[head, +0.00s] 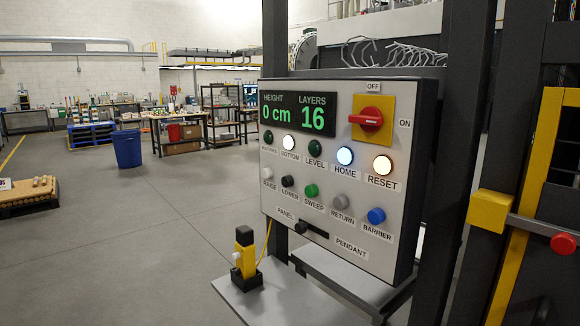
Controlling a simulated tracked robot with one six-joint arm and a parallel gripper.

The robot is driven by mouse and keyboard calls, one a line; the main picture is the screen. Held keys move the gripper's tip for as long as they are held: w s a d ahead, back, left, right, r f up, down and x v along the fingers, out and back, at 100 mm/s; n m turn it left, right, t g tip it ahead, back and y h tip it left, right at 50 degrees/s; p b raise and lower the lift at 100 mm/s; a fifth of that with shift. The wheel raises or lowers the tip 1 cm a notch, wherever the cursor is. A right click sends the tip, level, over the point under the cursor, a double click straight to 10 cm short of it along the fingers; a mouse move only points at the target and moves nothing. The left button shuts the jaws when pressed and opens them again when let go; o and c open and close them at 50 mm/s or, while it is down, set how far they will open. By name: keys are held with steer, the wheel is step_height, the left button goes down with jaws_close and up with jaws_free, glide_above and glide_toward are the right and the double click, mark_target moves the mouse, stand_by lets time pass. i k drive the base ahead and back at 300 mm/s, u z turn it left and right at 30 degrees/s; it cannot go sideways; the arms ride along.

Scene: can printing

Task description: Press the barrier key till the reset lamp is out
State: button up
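The control panel (350,240) fills the middle right of the head view. Its blue barrier key (376,216) is at the lower right, above the label BARRIER. The reset lamp (382,165) glows warm white above the label RESET. The home lamp (344,156) glows bluish white, and the bottom lamp (290,142) is pale and looks lit. The level lamp (315,147) is dark green. The display (298,114) reads height 0 cm and layers 16. The red rotary switch (367,119) sits on a yellow plate between OFF and ON. My gripper is not in view.
A black and yellow pendant (244,258) stands on a grey shelf (270,300) below the panel. Dark posts and a yellow guard frame with a red knob (563,244) stand at right. Open floor lies left, with a blue bin (127,149) and a pallet (28,196).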

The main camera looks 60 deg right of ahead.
mark_target(376, 216)
steer(key=z, duration=2.3)
